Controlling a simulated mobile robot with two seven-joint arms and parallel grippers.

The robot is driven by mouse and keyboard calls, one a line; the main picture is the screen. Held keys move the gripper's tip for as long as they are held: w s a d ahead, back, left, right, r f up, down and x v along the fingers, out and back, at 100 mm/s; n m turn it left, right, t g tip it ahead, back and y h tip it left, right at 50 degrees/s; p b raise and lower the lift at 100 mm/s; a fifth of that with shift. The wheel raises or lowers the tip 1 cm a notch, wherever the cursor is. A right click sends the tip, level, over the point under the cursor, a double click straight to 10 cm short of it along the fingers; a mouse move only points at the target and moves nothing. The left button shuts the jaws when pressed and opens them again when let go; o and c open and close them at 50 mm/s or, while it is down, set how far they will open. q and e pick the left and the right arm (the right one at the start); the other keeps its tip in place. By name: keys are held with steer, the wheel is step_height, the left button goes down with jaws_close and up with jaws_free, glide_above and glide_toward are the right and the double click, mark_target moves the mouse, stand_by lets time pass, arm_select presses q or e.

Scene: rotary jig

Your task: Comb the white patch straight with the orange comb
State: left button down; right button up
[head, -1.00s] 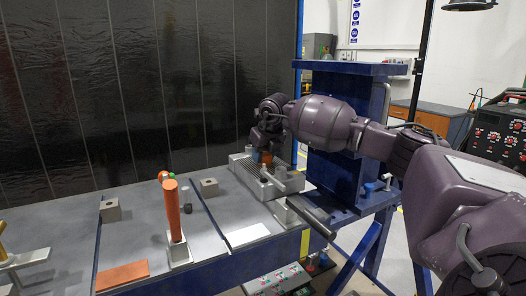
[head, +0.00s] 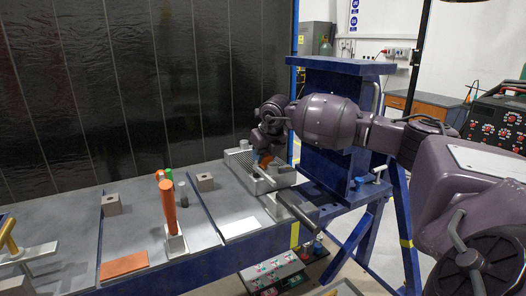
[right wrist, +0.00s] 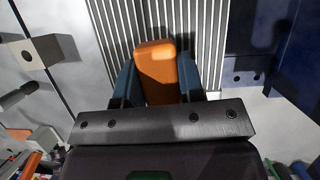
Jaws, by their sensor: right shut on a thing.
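My right gripper (head: 265,152) is shut on an orange block-shaped thing (right wrist: 156,70), which I take for the orange comb. It sits between the blue fingers in the right wrist view, above a grey ribbed block (right wrist: 205,40). In the head view the comb (head: 264,161) shows small and tilted below the gripper, over the ribbed block (head: 243,174). I cannot tell whether it touches the ribs, and no teeth show. A flat white patch (head: 239,228) lies at the bench's front edge, left of and nearer than the ribbed block. My left gripper is not in view.
An upright orange cylinder (head: 168,208) stands in a pale base on the bench. A flat orange rectangle (head: 124,265) lies at front left. Two grey blocks with holes (head: 111,204) (head: 205,182) stand behind. A dark bar (head: 297,217) juts forward beside the ribbed block. A blue frame (head: 333,130) rises at right.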

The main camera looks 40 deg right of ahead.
steer(key=shift+s+a, duration=0.1)
steer(key=shift+s, duration=0.2)
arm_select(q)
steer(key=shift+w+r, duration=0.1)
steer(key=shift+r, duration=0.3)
arm_select(e)
steer(key=shift+f, duration=0.25)
steer(key=shift+r, duration=0.4)
step_height(320, 180, up, 3)
steer(key=shift+s+f+p, duration=0.15)
steer(key=shift+f+p, duration=0.05)
steer(key=shift+p, duration=0.4)
steer(key=shift+r+p, duration=0.35)
steer(key=shift+r, duration=0.6)
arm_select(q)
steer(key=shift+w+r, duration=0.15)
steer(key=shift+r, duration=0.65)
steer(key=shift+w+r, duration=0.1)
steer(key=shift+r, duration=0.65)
arm_select(e)
steer(key=shift+r, duration=0.55)
